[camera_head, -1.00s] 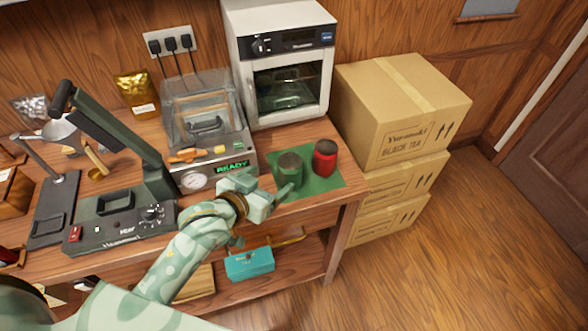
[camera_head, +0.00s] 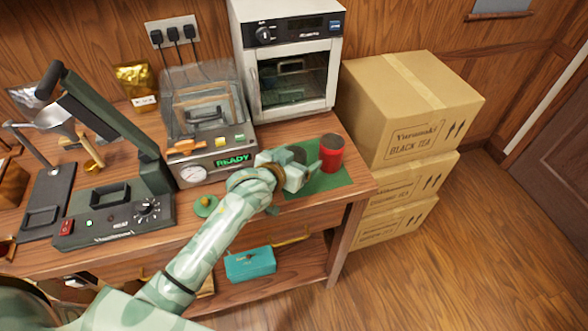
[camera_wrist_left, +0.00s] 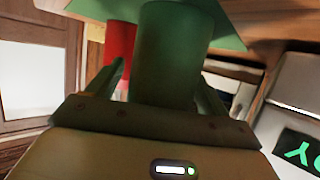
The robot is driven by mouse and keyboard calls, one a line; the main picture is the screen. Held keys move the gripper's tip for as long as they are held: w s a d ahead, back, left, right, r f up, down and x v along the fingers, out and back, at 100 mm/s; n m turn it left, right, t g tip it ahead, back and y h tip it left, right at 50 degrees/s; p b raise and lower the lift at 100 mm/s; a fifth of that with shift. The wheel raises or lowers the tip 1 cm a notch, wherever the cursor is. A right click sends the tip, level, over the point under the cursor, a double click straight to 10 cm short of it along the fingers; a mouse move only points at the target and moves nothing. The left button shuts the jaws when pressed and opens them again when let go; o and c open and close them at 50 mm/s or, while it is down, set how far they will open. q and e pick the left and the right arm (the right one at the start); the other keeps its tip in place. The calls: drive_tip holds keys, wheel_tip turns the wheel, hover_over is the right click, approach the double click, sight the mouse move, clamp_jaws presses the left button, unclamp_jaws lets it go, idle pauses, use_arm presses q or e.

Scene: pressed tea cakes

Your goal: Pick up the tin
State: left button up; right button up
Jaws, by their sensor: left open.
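A dark green tin (camera_head: 297,151) and a red tin with a dark top (camera_head: 332,154) stand side by side on a green mat (camera_head: 328,183). My left gripper (camera_head: 300,168) is at the green tin and hides most of it in the head view. In the left wrist view the green tin (camera_wrist_left: 168,50) stands between the two open fingers of the gripper (camera_wrist_left: 160,75). The red tin (camera_wrist_left: 121,48) is beyond the left finger there, outside the jaws. I cannot tell whether either finger touches the green tin. My right gripper is not in view.
A press with a READY display (camera_head: 215,165) is left of the mat, and a white oven (camera_head: 287,105) behind it. A small green disc with a knob (camera_head: 205,206) lies near my left arm. Stacked cartons (camera_head: 400,130) are at the right. A teal box (camera_head: 250,264) is below.

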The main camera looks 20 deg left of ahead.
use_arm(q)
drive_tip(key=c, duration=1.1)
